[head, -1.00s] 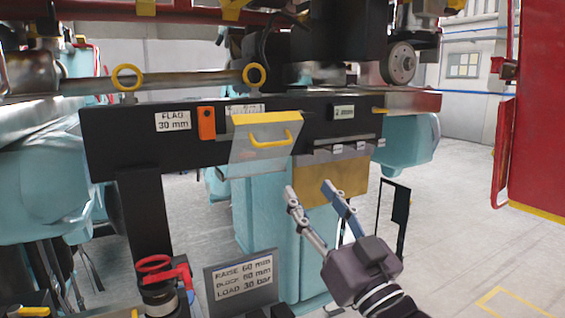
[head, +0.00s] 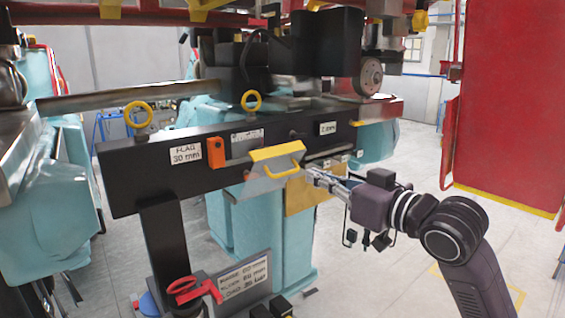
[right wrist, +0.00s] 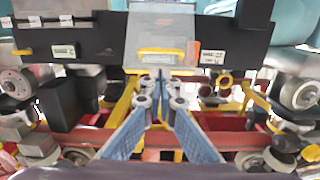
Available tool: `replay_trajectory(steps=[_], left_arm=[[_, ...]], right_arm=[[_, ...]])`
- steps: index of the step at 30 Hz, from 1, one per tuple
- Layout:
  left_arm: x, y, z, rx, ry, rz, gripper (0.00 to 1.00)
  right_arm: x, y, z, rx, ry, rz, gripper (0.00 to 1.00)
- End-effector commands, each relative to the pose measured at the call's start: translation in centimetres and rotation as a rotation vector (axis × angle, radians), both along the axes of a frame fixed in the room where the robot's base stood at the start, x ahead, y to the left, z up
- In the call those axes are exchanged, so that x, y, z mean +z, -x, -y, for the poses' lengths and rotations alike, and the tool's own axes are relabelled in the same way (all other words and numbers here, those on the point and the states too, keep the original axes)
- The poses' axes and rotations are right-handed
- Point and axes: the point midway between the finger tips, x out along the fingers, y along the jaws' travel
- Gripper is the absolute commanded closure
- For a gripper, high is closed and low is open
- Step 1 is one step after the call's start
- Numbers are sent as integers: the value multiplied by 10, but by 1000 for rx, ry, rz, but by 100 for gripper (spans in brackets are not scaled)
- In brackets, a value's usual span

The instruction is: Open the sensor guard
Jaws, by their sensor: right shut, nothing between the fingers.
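The sensor guard (head: 262,185) is a pale, see-through panel with a yellow top strip and a yellow bar handle (head: 284,172). It sits on the front of the black beam (head: 130,180) and slants outward. My right gripper (head: 308,174) is shut and empty, with its fingertips close to the right end of the handle. In the right wrist view the guard (right wrist: 165,22) and its handle (right wrist: 162,56) lie just beyond the fingertips (right wrist: 158,82). I cannot tell whether they touch. My left gripper is not in view.
An orange block (head: 216,153) and a "FLAG 30 mm" label (head: 173,154) are left of the guard. A tan plate (head: 300,198) hangs at its right. A red valve handle (head: 193,289) and sign (head: 243,283) stand below. A red panel (head: 505,110) is at the right.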

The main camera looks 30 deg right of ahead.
Motion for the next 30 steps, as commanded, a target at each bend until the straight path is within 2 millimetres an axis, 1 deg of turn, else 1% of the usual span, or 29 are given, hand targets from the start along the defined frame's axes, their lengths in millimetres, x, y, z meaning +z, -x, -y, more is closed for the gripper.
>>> replay_trajectory(steps=[1, 6, 9, 15, 21, 30], left_arm=[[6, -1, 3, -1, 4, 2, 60], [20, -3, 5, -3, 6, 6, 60], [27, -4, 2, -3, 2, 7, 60], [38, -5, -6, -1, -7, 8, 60], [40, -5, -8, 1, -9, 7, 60], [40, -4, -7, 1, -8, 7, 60]], right_arm=[[2, -7, -1, 1, -2, -1, 100], [2, -34, -3, 2, -3, -1, 100], [1, -50, -4, 1, -6, 0, 100], [-1, -75, -6, 1, -4, 2, 100], [-4, -85, -7, 0, 0, 1, 100], [-4, -85, -7, 0, 0, 2, 100]])
